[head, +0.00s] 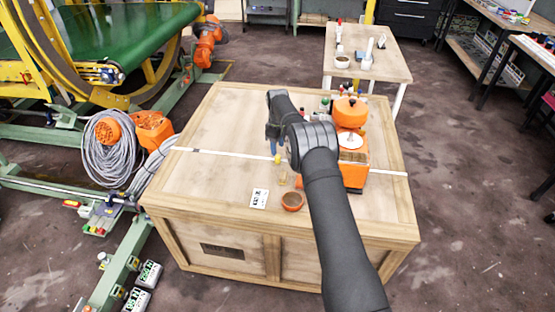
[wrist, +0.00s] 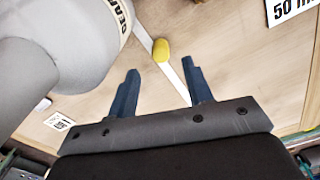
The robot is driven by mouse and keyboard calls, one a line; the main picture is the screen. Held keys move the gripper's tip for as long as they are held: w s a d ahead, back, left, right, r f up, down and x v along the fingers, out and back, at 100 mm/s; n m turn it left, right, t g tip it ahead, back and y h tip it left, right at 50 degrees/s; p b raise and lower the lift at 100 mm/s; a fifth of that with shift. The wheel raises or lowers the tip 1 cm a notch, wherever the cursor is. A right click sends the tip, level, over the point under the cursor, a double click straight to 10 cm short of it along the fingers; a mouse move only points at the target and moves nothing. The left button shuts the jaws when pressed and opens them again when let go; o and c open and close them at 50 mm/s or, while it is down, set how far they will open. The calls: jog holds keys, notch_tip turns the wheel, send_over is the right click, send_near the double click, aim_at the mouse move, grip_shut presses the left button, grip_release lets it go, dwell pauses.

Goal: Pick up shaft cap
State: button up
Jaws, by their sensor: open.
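A small rounded yellow piece (wrist: 161,50), which may be the shaft cap, shows in the wrist view just beyond the fingertips and roughly between them. In the head view a small yellow piece (head: 277,159) shows just below the fingers. My gripper (wrist: 160,67) has its two dark blue fingers spread with nothing between them. In the head view my gripper (head: 273,137) hangs over the middle of the wooden crate top, partly hidden by my wrist. I cannot tell the exact height gap to the yellow piece.
The wooden crate (head: 215,120) carries an orange machine (head: 350,115) right of my arm, several small bottles behind it, an orange-brown bowl (head: 292,201) and a white label card (head: 259,198) in front. A white strip crosses the top. The crate's left side is clear.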

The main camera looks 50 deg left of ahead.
aim_at(278, 156)
jog(key=shift+f, duration=3)
grip_shut()
